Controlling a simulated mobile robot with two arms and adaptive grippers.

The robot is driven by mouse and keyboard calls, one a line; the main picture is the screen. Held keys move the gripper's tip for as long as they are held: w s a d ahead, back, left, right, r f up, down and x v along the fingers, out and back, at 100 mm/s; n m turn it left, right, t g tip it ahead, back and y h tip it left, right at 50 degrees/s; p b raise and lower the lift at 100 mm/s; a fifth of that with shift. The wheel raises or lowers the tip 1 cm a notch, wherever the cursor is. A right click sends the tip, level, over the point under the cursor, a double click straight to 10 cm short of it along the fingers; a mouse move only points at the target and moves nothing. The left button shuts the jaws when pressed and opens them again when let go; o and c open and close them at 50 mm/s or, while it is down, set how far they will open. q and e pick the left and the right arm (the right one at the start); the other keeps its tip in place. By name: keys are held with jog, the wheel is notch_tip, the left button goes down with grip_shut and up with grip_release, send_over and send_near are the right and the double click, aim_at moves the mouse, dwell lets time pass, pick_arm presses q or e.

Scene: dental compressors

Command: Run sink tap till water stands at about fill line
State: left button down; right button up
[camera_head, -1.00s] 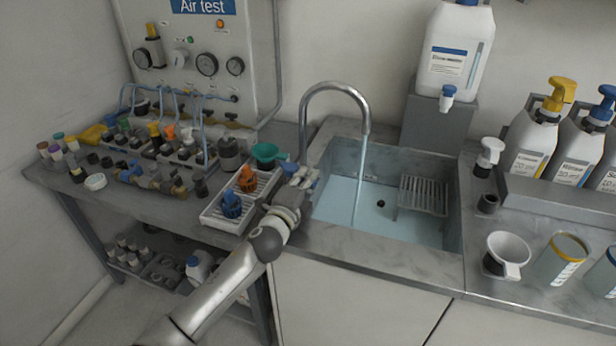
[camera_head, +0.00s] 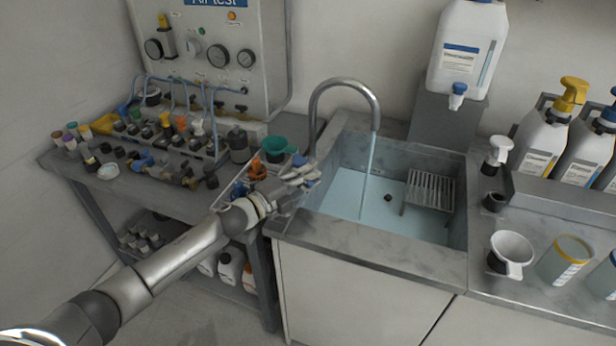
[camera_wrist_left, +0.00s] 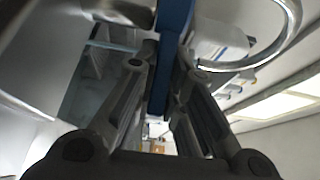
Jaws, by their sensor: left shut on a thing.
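The steel tap (camera_head: 345,84) arches over the sink (camera_head: 340,232). A thin water stream (camera_head: 367,175) runs from its spout into the basin. Shallow bluish water (camera_head: 385,213) stands over the basin floor, and the dark drain shows through it. I cannot make out a fill line. My left gripper (camera_head: 302,172) is at the sink's left rim, by the foot of the tap. It is shut on a blue tap lever (camera_wrist_left: 172,60), which shows between its fingers in the left wrist view. My right gripper is not in view.
A grey slatted rack (camera_head: 430,190) stands in the sink's right side. Left of the sink, a bench holds a green funnel (camera_head: 277,147), an orange fitting and several valves. A white funnel cup (camera_head: 511,250) and bottles (camera_head: 541,140) stand on the right counter.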

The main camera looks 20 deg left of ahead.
pick_arm(q)
jog(key=c, duration=1.5)
grip_release()
jog(key=v, duration=1.2)
jog(key=shift+a, duration=0.1)
